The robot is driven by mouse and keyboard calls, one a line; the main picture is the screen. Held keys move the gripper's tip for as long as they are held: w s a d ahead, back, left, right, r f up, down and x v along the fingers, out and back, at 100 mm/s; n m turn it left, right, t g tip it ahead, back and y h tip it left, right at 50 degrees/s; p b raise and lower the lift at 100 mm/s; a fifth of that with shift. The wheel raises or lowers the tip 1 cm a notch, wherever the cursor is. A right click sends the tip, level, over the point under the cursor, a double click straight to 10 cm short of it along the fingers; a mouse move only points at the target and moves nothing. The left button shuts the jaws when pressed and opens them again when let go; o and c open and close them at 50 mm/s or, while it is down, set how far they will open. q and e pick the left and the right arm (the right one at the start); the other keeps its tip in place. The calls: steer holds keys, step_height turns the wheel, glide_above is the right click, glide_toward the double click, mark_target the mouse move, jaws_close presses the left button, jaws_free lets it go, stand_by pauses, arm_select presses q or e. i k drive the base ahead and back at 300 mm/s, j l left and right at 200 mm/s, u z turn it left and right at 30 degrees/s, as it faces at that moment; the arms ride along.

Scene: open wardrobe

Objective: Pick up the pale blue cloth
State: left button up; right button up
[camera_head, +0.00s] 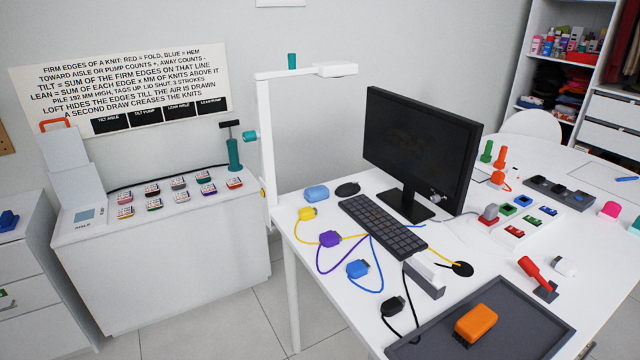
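No cloth shows clearly as such. A small pale blue rounded thing (317,193) lies on the white desk near its back left edge, left of a black mouse (347,189); it is too small to tell whether it is folded cloth. A flat grey-blue square (84,215) lies on the left end of the white cabinet top, beside the word AISLE; I cannot tell whether it is cloth or a printed patch. Neither of my grippers is in view.
The white cabinet (170,290) carries several small labelled packs and a green pump (234,155). Floor shows between cabinet and desk.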

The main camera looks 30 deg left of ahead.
mark_target(319, 193)
steer(key=i+j+z, duration=0.1)
steer(key=j, duration=0.35)
steer(key=i+j+z, duration=0.1)
steer(key=j, duration=0.35)
steer(key=i+j, duration=0.2)
steer(key=j, duration=0.25)
steer(key=i+j+z, duration=0.15)
steer(key=j, duration=0.3)
steer(key=i+j+z, duration=0.1)
steer(key=j, duration=0.4)
